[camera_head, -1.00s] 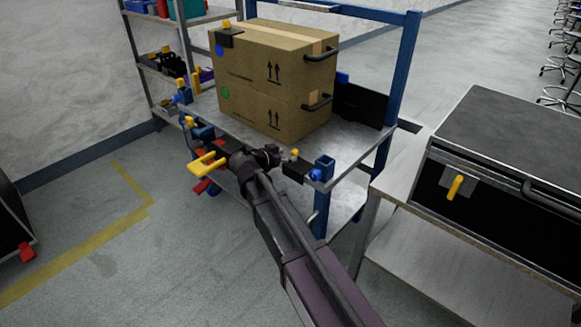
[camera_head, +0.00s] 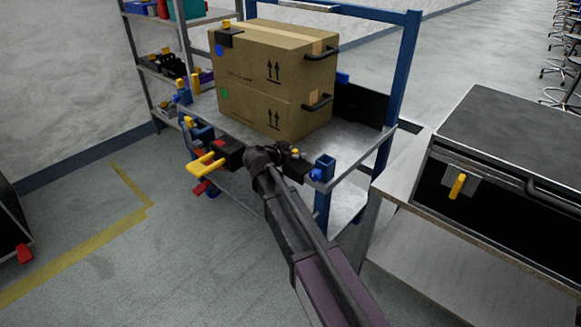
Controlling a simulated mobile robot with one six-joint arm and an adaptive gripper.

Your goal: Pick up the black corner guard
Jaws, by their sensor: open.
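The black corner guard (camera_head: 230,38) caps the upper left corner of the cardboard box stack (camera_head: 262,85), with a small yellow piece on top of it. The stack stands on the upper shelf of a blue-framed metal cart (camera_head: 360,150). My gripper (camera_head: 283,150) is at the cart's front edge, below and in front of the boxes, well apart from the corner guard. It is small and dark in this view, open, and I see nothing held in it.
A yellow handle (camera_head: 206,164) juts out left. A bench with a dark case (camera_head: 500,160) stands right; shelving (camera_head: 160,70) is behind left. The left floor is mostly clear.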

